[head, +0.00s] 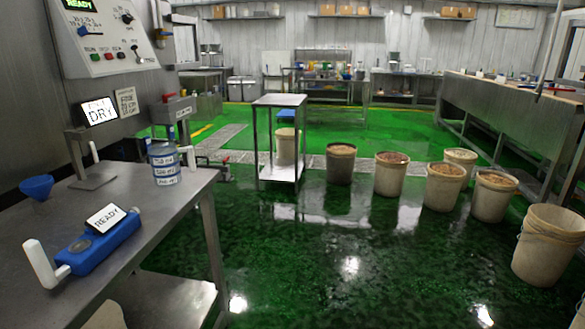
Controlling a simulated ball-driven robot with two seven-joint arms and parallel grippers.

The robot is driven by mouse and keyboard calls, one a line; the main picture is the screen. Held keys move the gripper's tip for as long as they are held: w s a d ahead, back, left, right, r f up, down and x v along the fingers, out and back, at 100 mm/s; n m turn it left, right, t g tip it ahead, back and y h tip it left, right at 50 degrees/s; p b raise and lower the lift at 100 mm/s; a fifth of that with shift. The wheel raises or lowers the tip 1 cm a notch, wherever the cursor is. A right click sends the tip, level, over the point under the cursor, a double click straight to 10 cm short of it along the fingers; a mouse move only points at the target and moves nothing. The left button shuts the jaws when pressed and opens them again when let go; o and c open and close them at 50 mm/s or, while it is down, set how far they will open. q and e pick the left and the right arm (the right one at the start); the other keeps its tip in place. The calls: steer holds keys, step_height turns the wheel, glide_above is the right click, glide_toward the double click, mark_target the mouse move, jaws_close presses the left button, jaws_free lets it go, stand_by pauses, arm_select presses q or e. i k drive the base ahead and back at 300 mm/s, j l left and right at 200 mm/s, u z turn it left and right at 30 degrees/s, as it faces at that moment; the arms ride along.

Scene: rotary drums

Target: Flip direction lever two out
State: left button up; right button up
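No lever marked as direction lever two can be read. Neither of my grippers shows in the head view.
A steel cart (280,101) and several buckets (388,175) stand beyond. The green floor (310,265) in front is clear.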

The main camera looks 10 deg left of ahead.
mark_target(139, 60)
steer(key=i+u, duration=0.3)
steer(key=i, duration=0.35)
steer(key=i+l+u, duration=0.3)
steer(key=i, duration=0.35)
steer(key=i+u, duration=0.7)
steer(key=u, duration=0.15)
